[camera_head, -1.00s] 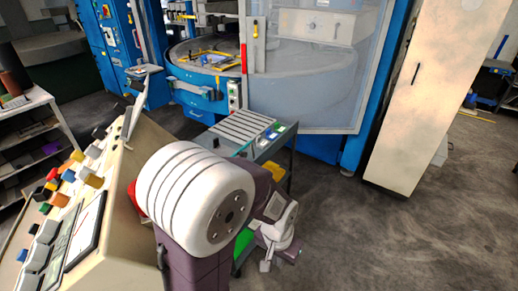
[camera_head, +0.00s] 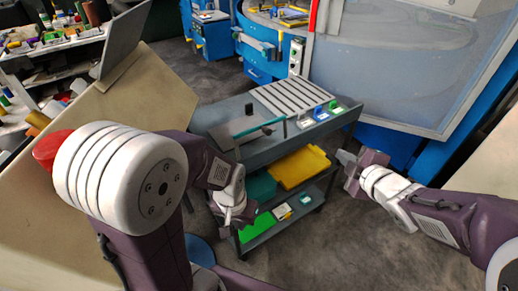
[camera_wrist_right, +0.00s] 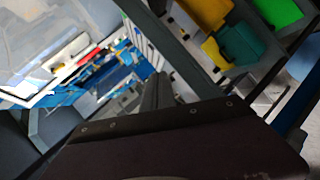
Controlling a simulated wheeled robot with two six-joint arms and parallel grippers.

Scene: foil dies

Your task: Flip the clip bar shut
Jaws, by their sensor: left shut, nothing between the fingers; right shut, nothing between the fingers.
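On the cart's grey top, a dark flat plate (camera_head: 228,132) lies at the left end with a thin teal bar (camera_head: 262,127) across it. A small dark knob (camera_head: 249,109) stands behind the bar. I cannot tell for certain which part is the clip bar or how far it stands open. My left gripper (camera_head: 238,217) is shut and empty, low beside the cart's near left side. My right gripper (camera_head: 343,163) is shut and empty, off the cart's right side; its fingers also show in the right wrist view (camera_wrist_right: 157,90). Neither touches the bar.
The cart top also holds a slatted rack (camera_head: 290,98) and small blue, white and green blocks (camera_head: 320,112). Yellow (camera_head: 297,167) and green bins sit on lower shelves. A cream console (camera_head: 125,105) stands left, a blue machine behind.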

